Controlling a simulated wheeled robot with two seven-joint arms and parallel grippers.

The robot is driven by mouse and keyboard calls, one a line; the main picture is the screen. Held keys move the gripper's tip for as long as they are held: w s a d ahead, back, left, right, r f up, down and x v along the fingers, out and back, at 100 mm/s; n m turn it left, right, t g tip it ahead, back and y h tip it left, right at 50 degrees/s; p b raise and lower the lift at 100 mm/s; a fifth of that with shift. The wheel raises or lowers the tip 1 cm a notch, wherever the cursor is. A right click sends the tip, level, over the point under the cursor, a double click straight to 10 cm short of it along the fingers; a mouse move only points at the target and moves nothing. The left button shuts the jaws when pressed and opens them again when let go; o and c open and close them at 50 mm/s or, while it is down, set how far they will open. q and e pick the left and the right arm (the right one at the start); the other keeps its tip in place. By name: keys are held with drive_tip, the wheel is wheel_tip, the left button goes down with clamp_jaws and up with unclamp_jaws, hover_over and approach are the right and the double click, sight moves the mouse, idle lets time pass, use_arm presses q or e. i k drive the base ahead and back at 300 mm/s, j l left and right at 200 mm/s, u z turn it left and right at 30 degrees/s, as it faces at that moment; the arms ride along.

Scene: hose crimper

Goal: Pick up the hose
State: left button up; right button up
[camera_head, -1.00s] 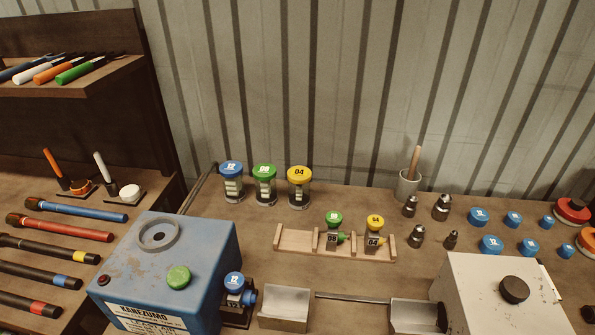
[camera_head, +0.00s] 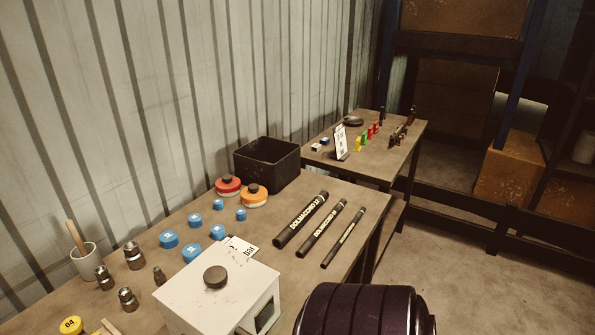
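Several black hoses lie side by side on the right part of the workbench. The thickest hose (camera_head: 301,219) is at the left, a medium hose (camera_head: 322,228) is in the middle and a thin hose (camera_head: 343,237) is at the right. The two thicker ones carry pale lettering. They lie apart from each other. Neither of my grippers shows. A dark ribbed arm link of mine (camera_head: 362,312) fills the bottom edge in front of the hoses, and its gripper is out of frame.
A white machine (camera_head: 218,301) with a black knob stands at the front. Blue caps (camera_head: 169,239), metal fittings (camera_head: 134,256), and red (camera_head: 228,184) and orange (camera_head: 254,195) round containers sit left of the hoses. A black bin (camera_head: 267,163) stands behind. A second table (camera_head: 379,168) is beyond. Open floor (camera_head: 470,275) lies right.

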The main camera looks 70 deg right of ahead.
sight(283, 237)
drive_tip(key=z, duration=2.3)
drive_tip(key=i+j+u, duration=0.1)
drive_tip(key=u, duration=1.3)
drive_tip(key=l+u, duration=0.15)
drive_tip(key=l, duration=0.3)
